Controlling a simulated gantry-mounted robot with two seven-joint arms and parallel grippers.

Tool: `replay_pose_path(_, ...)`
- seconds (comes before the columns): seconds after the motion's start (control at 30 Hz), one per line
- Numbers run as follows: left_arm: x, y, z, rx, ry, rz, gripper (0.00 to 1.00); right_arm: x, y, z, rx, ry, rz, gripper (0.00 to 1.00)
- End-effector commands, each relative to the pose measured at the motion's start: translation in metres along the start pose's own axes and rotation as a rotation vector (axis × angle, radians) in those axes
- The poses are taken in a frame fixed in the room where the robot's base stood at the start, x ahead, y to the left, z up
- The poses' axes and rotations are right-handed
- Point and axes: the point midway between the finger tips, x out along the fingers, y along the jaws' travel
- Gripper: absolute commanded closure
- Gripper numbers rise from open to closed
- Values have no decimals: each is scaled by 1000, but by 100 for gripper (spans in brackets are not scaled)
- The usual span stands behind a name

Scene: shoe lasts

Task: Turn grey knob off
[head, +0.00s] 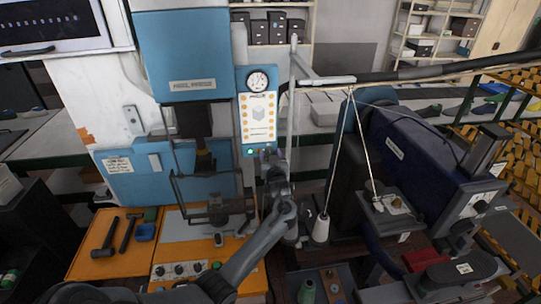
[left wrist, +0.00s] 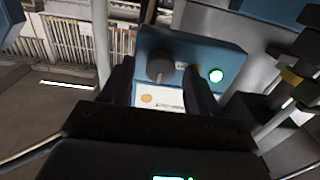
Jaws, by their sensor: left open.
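The grey knob (left wrist: 160,68) sticks out of a blue control panel (left wrist: 200,50) in the left wrist view, beside a lit green lamp (left wrist: 215,75). In the head view the panel (head: 243,84) stands upright with a gauge at its top, and the green lamp (head: 249,152) shows near its lower edge. My left gripper (head: 268,160) is at the panel's lower right and largely hides the knob there. In the left wrist view its open fingers (left wrist: 160,82) lie on either side of the knob's line. Whether they touch it I cannot tell. My right gripper is not in view.
A blue press (head: 185,50) stands left of the panel, with an orange-edged bench (head: 90,262) holding hammers below. A dark blue machine (head: 415,150) and a white thread cone (head: 321,229) stand to the right. A thin pole rises close to my left gripper.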

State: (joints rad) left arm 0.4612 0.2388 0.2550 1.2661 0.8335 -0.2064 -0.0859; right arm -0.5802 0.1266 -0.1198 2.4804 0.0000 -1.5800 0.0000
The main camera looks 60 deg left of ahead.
Motion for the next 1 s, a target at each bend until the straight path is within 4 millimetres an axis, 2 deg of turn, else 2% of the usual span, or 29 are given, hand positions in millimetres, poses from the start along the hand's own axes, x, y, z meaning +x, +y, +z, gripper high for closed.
replay_pose_path(0.2,0,0,0,0,0,0,41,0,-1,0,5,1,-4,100)
replay_pose_path(0.57,0,0,0,0,0,0,96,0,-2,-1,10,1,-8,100)
replay_pose_path(0.77,0,0,0,-13,0,0,96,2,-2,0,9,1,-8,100)
replay_pose_path(1.0,0,0,2,-102,1,0,96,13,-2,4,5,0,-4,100)
